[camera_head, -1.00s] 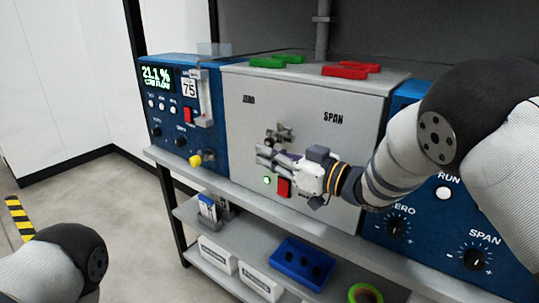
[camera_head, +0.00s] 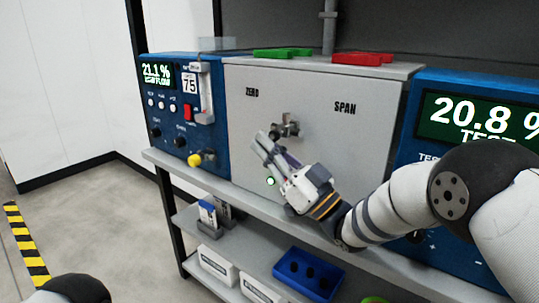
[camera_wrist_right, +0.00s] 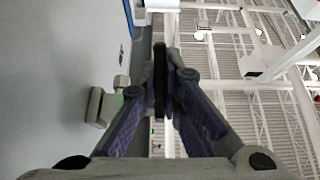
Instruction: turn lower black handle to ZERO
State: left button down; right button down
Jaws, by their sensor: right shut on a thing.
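The grey cabinet (camera_head: 310,105) carries the labels ZERO (camera_head: 252,92) at left and SPAN (camera_head: 345,108) at right. A metal valve fitting (camera_head: 288,126) stands out from its front, below and between the labels. My right gripper (camera_head: 265,143) is just below and left of this fitting, tilted with its fingers pointing up and left. In the right wrist view my fingers are closed on a thin black handle (camera_wrist_right: 160,80); a grey fitting (camera_wrist_right: 103,106) shows left of them. In the head view the fingers hide the lower handle. My left gripper is out of view.
A blue analyser (camera_head: 174,95) with a yellow knob (camera_head: 194,160) stands at left. Another blue unit (camera_head: 470,90) stands at right, partly behind my right arm. A lower shelf holds a blue tray (camera_head: 318,264) and white boxes. Red and green handles lie on the cabinet top.

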jog(key=shift+f, duration=0.1)
jog(key=shift+a+y, duration=0.1)
jog(key=shift+y, duration=0.2)
jog(key=c, duration=1.7)
grip_release()
jog(key=shift+w, duration=0.1)
